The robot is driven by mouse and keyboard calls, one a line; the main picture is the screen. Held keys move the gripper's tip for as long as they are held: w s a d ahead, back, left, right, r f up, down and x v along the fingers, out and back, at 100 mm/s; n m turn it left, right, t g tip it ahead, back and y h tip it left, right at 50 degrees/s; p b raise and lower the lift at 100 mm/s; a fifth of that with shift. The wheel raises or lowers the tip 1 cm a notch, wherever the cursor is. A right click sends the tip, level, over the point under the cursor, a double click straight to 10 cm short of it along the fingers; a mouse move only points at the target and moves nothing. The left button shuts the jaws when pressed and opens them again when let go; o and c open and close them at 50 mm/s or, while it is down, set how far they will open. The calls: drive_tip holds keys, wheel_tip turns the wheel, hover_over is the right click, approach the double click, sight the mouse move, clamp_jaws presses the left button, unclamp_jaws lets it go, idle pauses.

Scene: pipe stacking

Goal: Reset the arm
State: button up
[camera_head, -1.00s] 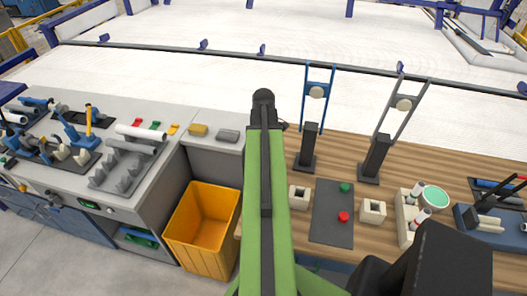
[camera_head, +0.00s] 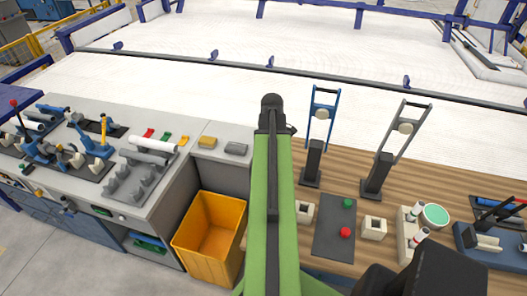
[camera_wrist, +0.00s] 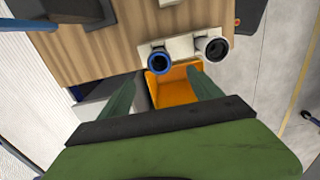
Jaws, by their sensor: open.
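My gripper (camera_wrist: 163,76) is open in the wrist view, its two dark green fingers spread with nothing between them. It hangs above an orange bin (camera_wrist: 172,88) and the edge of a wooden bench (camera_wrist: 100,52). In the head view my green arm stretches straight up the middle of the picture. My gripper cannot be made out there.
In the head view the orange bin (camera_head: 208,236) stands between a grey workbench (camera_head: 170,207) at left and the wooden bench (camera_head: 285,200) at right. The workbench carries tools and a white pipe (camera_head: 150,142). Two upright stands (camera_head: 314,160) (camera_head: 379,172) rise right of my arm.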

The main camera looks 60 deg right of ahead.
drive_tip(key=w+a+f+n+b, duration=0.3)
drive_tip(key=w+a, duration=0.7)
drive_tip(key=a, duration=0.2)
drive_tip(key=w+a+f+n+b, duration=0.3)
drive_tip(key=w+a+f+b, duration=0.1)
drive_tip(key=w+a, duration=0.7)
drive_tip(key=a+f+m+b, duration=0.2)
drive_tip(key=a+m, duration=0.2)
drive_tip(key=a, duration=0.9)
drive_tip(key=a+f+m+b, duration=0.2)
drive_tip(key=a+m, duration=0.3)
drive_tip(key=a, duration=0.9)
drive_tip(key=shift+w+m, duration=0.25)
drive_tip(key=shift+m, duration=0.05)
